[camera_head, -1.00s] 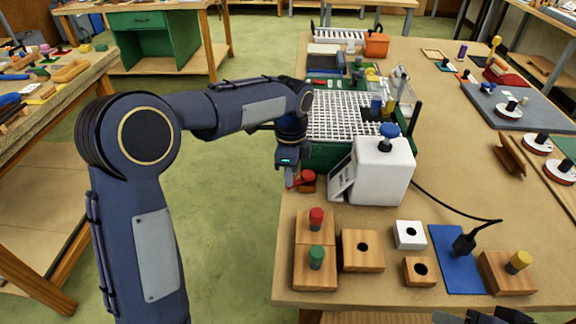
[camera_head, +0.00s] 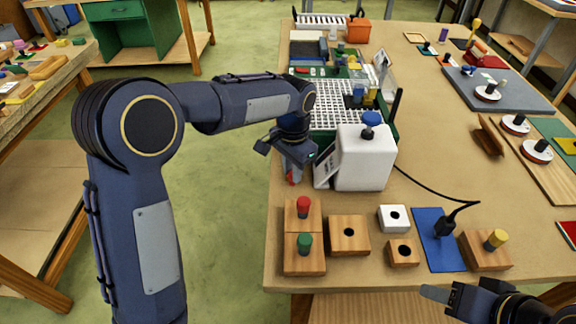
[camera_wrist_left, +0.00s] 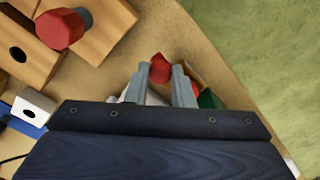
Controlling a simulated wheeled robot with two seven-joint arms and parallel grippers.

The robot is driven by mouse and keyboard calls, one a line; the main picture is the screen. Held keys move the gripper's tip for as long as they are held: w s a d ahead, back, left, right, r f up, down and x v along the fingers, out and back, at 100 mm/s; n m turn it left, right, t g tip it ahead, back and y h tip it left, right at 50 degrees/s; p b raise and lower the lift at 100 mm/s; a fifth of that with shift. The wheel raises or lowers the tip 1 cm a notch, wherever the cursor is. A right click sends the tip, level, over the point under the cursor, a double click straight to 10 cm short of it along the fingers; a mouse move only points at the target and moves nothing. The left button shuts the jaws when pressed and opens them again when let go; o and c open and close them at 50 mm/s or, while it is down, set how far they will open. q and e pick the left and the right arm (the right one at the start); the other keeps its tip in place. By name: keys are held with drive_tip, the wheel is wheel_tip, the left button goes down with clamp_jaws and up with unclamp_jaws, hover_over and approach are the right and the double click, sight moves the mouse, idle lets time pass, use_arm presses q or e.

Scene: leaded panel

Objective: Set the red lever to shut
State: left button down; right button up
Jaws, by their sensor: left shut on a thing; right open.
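The red lever (camera_head: 291,179) is at the left edge of the bench, beside the white box. My left gripper (camera_head: 291,168) comes down over it and hides most of it in the head view. In the left wrist view, the lever's red end (camera_wrist_left: 160,69) sits between the fingertips of my left gripper (camera_wrist_left: 160,76), which is shut on it. The lever's base and any markings are hidden, so I cannot tell its exact setting. My right gripper (camera_head: 452,297) is at the lower right, partly in view, open and apart from everything.
The white box (camera_head: 362,158) with a blue knob stands just right of the lever. Wooden blocks with red and green pegs (camera_head: 303,236) stand in front. A block with a hole (camera_head: 349,236) and a blue mat (camera_head: 437,252) with a black plug lie further right.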

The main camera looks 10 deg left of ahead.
use_arm(q)
drive_tip(key=shift+w+d+r+n, duration=0.1)
drive_tip(key=shift+d+n, duration=0.15)
drive_tip(key=shift+n, duration=0.15)
idle(0.3)
drive_tip(key=c, duration=1.3)
unclamp_jaws()
drive_tip(key=shift+o, duration=0.2)
wheel_tip(320, 180, up, 8)
drive_tip(key=shift+f, duration=0.1)
